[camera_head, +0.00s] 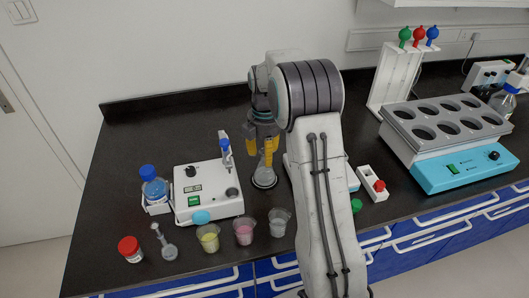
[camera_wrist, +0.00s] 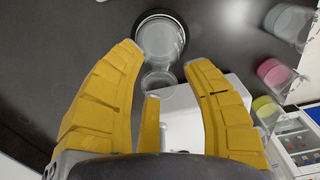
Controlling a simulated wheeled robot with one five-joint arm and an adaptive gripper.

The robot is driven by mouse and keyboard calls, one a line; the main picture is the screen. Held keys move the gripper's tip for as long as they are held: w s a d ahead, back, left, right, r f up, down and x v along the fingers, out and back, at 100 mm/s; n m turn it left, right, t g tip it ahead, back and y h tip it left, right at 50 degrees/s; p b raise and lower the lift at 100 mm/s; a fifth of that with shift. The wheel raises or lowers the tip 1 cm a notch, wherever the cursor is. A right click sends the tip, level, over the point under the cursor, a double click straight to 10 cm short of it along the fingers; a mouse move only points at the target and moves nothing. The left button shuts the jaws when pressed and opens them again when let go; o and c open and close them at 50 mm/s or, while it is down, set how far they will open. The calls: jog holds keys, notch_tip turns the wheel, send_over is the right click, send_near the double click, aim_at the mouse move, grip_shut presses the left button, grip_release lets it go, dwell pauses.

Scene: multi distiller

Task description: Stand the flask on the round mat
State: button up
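A clear glass flask (camera_head: 266,168) stands upright on the round mat (camera_head: 264,185), a dark disc with a pale rim on the black counter. In the wrist view the flask's mouth (camera_wrist: 158,82) is nearer to me and its wide base lies inside the dark ring of the mat (camera_wrist: 180,17). My gripper (camera_head: 262,152) is above the mat with its yellow fingers around the upper part of the flask. In the wrist view my gripper (camera_wrist: 165,60) is open, with visible gaps between the fingers and the glass. The flask's top is partly hidden in the head view.
A white device (camera_head: 208,192) stands left of the mat. Beakers with yellow (camera_head: 208,238), pink (camera_head: 244,232) and clear (camera_head: 279,222) contents line the front edge, near a red-capped jar (camera_head: 131,250) and a small clear vessel (camera_head: 165,243). A blue heating block (camera_head: 455,172) stands right. The counter's back left is clear.

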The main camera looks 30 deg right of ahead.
notch_tip(320, 180, up, 12)
jog(key=p, duration=0.1)
jog(key=s+a+r+m, duration=0.3)
jog(key=s, duration=0.2)
jog(key=s+a+f+m+t, duration=0.1)
jog(key=s+a+m, duration=0.1)
jog(key=s+m, duration=0.2)
jog(key=s+a+f+m+t, duration=0.1)
jog(key=s+a+m, duration=0.2)
jog(key=s, duration=0.8)
jog(key=s+a+f+m+t, duration=0.1)
jog(key=s+a+m, duration=0.1)
jog(key=s+m, duration=0.3)
jog(key=shift+s+a+f+m+t, duration=0.15)
jog(key=shift+s+m+t, duration=0.25)
jog(key=shift+s, duration=0.75)
dwell(0.6)
